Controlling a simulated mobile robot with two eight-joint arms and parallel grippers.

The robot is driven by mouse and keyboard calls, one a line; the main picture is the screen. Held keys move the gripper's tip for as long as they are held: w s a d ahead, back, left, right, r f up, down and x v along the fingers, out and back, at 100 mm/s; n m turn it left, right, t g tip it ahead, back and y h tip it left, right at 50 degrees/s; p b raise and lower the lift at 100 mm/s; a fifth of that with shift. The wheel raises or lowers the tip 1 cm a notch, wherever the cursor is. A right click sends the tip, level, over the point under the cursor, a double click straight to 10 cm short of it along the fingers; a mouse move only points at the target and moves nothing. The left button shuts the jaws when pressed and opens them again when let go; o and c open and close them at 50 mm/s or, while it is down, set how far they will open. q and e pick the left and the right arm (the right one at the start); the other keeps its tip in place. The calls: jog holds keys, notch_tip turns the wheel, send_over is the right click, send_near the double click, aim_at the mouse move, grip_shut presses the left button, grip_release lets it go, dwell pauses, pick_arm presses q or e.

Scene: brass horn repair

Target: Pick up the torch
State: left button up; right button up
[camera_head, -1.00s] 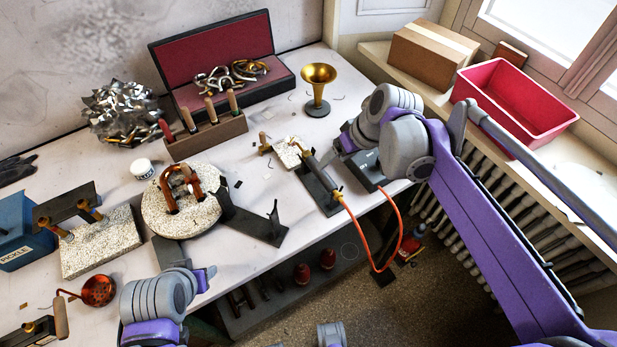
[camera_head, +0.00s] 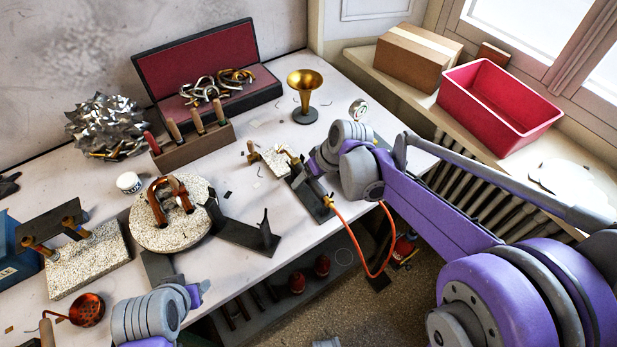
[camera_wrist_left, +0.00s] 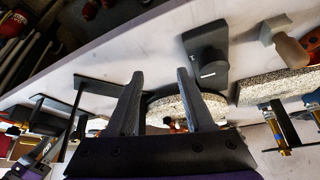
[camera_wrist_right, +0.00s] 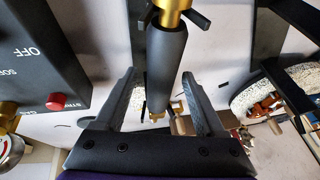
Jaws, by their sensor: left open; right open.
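The torch (camera_head: 327,202) has a dark handle, brass fittings and an orange hose, and lies on a black stand (camera_head: 318,212) near the table's front edge. My right gripper (camera_head: 303,166) is over it and hides part of it. In the right wrist view the torch's dark handle (camera_wrist_right: 167,62) runs between the two spread fingers of my right gripper (camera_wrist_right: 160,78), which are not closed on it. I cannot tell how far above it they are. My left gripper (camera_head: 201,288) is open and empty at the front edge; its fingers (camera_wrist_left: 160,75) show in the left wrist view.
A black box with a red button (camera_wrist_right: 57,101) and a gauge (camera_wrist_right: 10,150) stand beside the torch. A brass bell (camera_head: 304,88) stands behind it. A round speckled block (camera_head: 150,235) with copper tubing sits to the left. The orange hose (camera_head: 354,245) hangs off the edge.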

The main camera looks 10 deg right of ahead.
jog(key=shift+f, duration=0.25)
dwell(0.4)
grip_shut()
dwell(0.4)
